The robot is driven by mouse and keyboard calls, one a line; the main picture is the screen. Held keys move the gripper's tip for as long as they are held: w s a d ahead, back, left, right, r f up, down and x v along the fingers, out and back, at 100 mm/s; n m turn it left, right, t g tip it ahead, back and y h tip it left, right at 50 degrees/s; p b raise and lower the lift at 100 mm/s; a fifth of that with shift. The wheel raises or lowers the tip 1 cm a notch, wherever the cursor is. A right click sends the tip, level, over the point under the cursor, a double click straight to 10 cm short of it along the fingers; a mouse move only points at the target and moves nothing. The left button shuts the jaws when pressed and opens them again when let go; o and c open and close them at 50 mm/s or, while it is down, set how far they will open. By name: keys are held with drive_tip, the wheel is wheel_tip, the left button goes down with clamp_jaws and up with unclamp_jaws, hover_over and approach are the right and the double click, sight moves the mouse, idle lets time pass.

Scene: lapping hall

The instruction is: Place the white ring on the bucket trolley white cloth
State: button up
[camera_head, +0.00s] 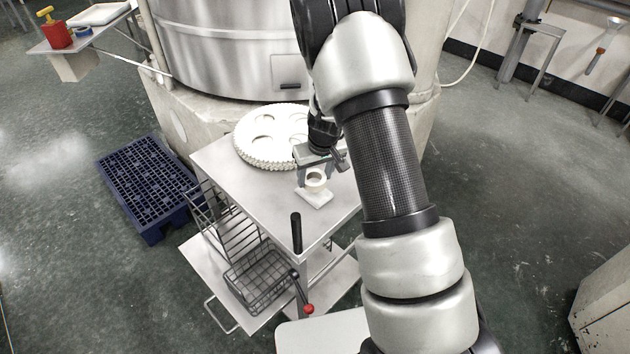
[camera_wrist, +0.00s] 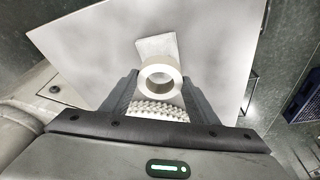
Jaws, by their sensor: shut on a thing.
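The white ring (camera_head: 315,178) is between the fingers of my gripper (camera_head: 317,172), which is shut on it. In the wrist view the ring (camera_wrist: 160,79) shows from its open end, with a finger on either side, at my gripper (camera_wrist: 160,88). The white cloth (camera_head: 314,198) is a small folded square on the trolley top (camera_head: 225,165). The ring is over the cloth in both views; in the wrist view the cloth (camera_wrist: 154,47) shows partly behind it. I cannot tell whether the ring touches the cloth.
A large white toothed disc with round holes (camera_head: 262,150) lies on the trolley top beside my gripper. Wire baskets (camera_head: 258,280) are below. A blue pallet (camera_head: 150,185) lies on the floor at left, and a big steel drum (camera_head: 235,50) stands behind.

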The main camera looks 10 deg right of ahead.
drive_tip(key=shift+f, duration=1)
drive_tip(key=shift+f, duration=0.1)
drive_tip(key=shift+f+b, duration=0.15)
drive_tip(key=shift+b, duration=0.15)
drive_tip(key=o, duration=1.2)
